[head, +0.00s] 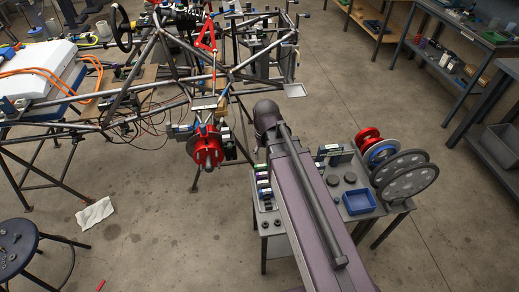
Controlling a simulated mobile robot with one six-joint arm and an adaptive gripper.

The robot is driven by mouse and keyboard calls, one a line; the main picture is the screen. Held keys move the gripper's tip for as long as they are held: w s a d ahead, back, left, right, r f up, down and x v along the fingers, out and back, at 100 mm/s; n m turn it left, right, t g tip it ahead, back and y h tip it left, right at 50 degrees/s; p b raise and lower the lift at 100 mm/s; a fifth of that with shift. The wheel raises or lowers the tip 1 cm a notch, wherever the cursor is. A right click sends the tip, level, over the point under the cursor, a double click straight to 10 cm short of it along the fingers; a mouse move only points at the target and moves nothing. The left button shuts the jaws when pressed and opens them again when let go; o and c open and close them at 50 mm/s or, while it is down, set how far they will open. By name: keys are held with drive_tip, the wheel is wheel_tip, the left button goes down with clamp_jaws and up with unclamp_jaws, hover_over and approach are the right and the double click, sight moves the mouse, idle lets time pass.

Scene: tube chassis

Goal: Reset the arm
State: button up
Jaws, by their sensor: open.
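My arm shows in the head view as a long purple-grey link (305,205). It runs from the lower right up to a dark rounded joint (266,115) near the middle of the picture. No gripper fingers show; the far end of the arm is hidden or out of sight. The link passes over a grey cart (279,244) and covers part of its top. The tube chassis (150,85) stands at the left and back, with a red round part (205,147) on its near end, left of the joint and apart from it in the picture.
The cart also carries a blue bin (358,201) and upright discs (408,182). A stool (25,255) and a white cloth (95,213) are at lower left. Workbenches (470,50) stand at upper right. The floor between bench and cart is clear.

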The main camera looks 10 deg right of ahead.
drive_tip(key=shift+s+d+f, duration=0.15)
drive_tip(key=shift+s+d, duration=0.1)
drive_tip(key=shift+s, duration=0.05)
drive_tip(key=s, duration=0.1)
drive_tip(key=s+d, duration=0.2)
drive_tip(key=shift+s, duration=0.4)
idle(1.5)
drive_tip(key=shift+c, duration=0.8)
drive_tip(key=shift+d, duration=0.15)
